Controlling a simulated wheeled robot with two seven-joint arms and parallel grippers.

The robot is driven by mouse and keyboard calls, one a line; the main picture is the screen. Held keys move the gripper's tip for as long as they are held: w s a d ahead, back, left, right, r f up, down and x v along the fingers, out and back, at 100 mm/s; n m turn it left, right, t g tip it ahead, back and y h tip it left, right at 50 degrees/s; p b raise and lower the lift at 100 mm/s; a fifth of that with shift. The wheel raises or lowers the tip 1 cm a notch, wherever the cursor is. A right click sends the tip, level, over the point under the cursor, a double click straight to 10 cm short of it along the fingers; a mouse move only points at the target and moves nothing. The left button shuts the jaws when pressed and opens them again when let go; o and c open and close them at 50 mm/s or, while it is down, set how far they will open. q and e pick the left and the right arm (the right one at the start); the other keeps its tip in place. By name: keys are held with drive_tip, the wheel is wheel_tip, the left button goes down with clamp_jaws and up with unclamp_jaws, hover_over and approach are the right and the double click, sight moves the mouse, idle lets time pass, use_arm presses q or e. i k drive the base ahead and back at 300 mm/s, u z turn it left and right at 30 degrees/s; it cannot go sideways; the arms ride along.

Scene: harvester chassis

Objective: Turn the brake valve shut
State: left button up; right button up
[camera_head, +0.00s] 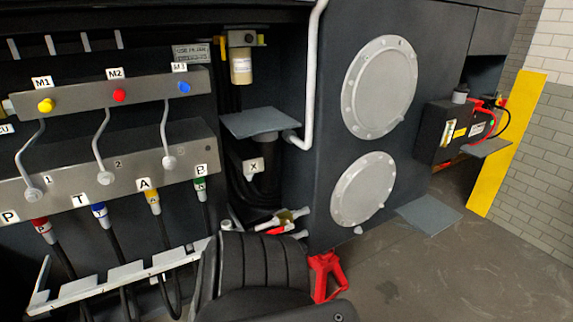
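I cannot tell for sure which part is the brake valve. A small yellow lever (222,48) sits beside a fitting (243,38) above a clear and amber filter bowl (241,68), in the recess at upper middle. Lower down, a part with red, yellow and white pieces (287,220) lies in the dark recess, partly hidden. Coloured knobs in yellow (46,105), red (119,95) and blue (184,88) sit on the upper grey block, labelled M1, M2 and M3. Neither of my grippers is clearly in view.
A black ribbed shape (260,262) blocks the bottom middle. A red stand (325,275) is beside it. Hoses labelled P, T, A and B hang at left above a pale slotted rack (120,275). A battery (447,130) sits at right. Floor at lower right is clear.

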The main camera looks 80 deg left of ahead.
sight(279, 230)
drive_tip(key=u, duration=0.65)
drive_tip(key=i, duration=1.05)
drive_tip(key=u, duration=1.4)
drive_tip(key=i, duration=0.4)
drive_tip(key=u, duration=0.25)
